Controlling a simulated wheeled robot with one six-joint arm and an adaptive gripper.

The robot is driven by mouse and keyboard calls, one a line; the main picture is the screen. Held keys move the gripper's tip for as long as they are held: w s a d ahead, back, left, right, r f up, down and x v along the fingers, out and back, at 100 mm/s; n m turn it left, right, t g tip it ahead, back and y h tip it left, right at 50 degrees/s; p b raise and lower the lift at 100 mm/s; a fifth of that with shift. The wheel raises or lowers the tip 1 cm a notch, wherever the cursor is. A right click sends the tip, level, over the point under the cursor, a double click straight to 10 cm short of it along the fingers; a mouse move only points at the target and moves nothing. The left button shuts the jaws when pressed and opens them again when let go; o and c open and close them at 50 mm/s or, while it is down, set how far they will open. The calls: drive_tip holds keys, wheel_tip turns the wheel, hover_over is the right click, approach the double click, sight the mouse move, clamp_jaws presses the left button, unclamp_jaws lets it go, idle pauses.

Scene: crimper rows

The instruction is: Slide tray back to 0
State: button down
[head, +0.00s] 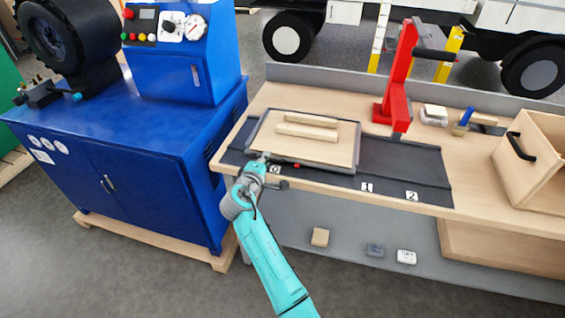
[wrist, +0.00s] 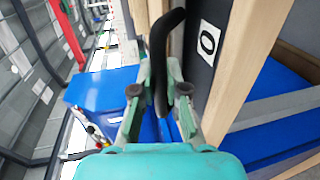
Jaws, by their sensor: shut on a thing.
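The tray (head: 338,153) is a pale wooden plate in a grey frame, at the left end of the dark track (head: 430,170) on the bench. Two wooden bars (head: 307,131) lie on it. A small red mark shows on its front edge, between labels 0 and 1 and nearer 0. Label 0 (wrist: 208,39) shows on the dark strip right of my gripper in the wrist view. My gripper (wrist: 160,100) is shut on a black handle (wrist: 160,50), which stands between its fingers. In the head view, my gripper (head: 262,172) is at the tray's front left corner.
Labels 1 (head: 367,187) and 2 (head: 412,195) lie to the right. A red press (head: 395,95) stands behind the track. An open wooden box (head: 535,160) is at the right. A blue cabinet (head: 150,150) stands close on the left. The track right of the tray is clear.

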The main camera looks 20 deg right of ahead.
drive_tip(key=w+a, duration=0.1)
drive_tip(key=a, duration=0.1)
drive_tip(key=w+a, duration=0.1)
drive_tip(key=a, duration=0.1)
drive_tip(key=w+a, duration=0.2)
idle(0.3)
drive_tip(key=c, duration=1.2)
unclamp_jaws()
drive_tip(key=shift+a, duration=0.1)
drive_tip(key=shift+s, duration=0.1)
drive_tip(key=v, duration=1.1)
drive_tip(key=shift+s+a+r, duration=0.1)
drive_tip(key=shift+s+a, duration=0.1)
drive_tip(key=shift+s, duration=0.1)
